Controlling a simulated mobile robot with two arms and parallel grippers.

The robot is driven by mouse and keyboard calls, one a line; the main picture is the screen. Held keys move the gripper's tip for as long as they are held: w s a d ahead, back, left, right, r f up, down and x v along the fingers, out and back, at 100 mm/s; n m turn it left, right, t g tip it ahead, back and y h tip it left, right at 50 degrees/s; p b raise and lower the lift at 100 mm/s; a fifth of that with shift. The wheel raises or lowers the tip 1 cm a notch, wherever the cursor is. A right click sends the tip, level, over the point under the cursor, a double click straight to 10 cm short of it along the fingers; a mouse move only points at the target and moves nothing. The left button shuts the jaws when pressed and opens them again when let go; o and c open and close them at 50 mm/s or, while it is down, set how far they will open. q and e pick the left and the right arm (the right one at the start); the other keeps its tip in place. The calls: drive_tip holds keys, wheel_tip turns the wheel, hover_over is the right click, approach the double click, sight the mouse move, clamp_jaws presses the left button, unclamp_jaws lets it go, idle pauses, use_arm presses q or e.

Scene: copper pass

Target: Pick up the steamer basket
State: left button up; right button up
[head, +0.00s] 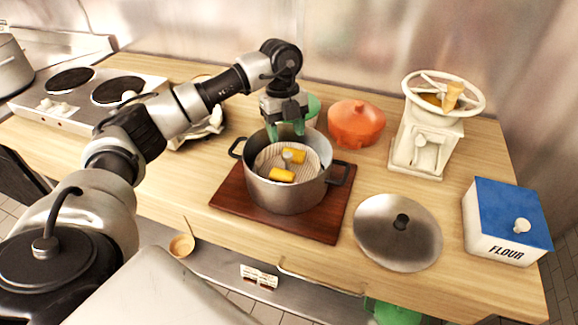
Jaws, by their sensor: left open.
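The steamer basket (266,158) is a pale, ribbed round insert with a small centre post. It sits inside a grey two-handled pot (285,195), with yellow pieces (281,174) lying in it. The pot stands on a dark red-brown board (232,190). My left gripper (286,133) points down over the back part of the pot, above the centre post and apart from it as far as I can see. Its jaws are open with nothing between them. It hides part of the pot's back rim. My right gripper is not in view.
A metal lid (397,232) and a blue-lidded flour box (505,222) stand to the right. An orange lidded pot (356,122) and a cream grinder (428,140) are behind. A green item (313,106) is close behind my gripper. A two-plate hob (85,95) is at left.

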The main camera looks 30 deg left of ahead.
sight(287, 154)
use_arm(q)
drive_tip(key=shift+s+d+f, duration=0.1)
drive_tip(key=shift+f, duration=0.75)
drive_tip(key=f, duration=0.1)
drive_tip(key=f+p, duration=0.2)
drive_tip(key=f, duration=0.1)
drive_tip(key=shift+s+d+f, duration=0.1)
drive_tip(key=shift+s+d, duration=0.2)
drive_tip(key=shift+d, duration=0.05)
drive_tip(key=shift+f, duration=0.5)
drive_tip(key=shift+w, duration=0.1)
drive_tip(key=c, duration=0.5)
clamp_jaws()
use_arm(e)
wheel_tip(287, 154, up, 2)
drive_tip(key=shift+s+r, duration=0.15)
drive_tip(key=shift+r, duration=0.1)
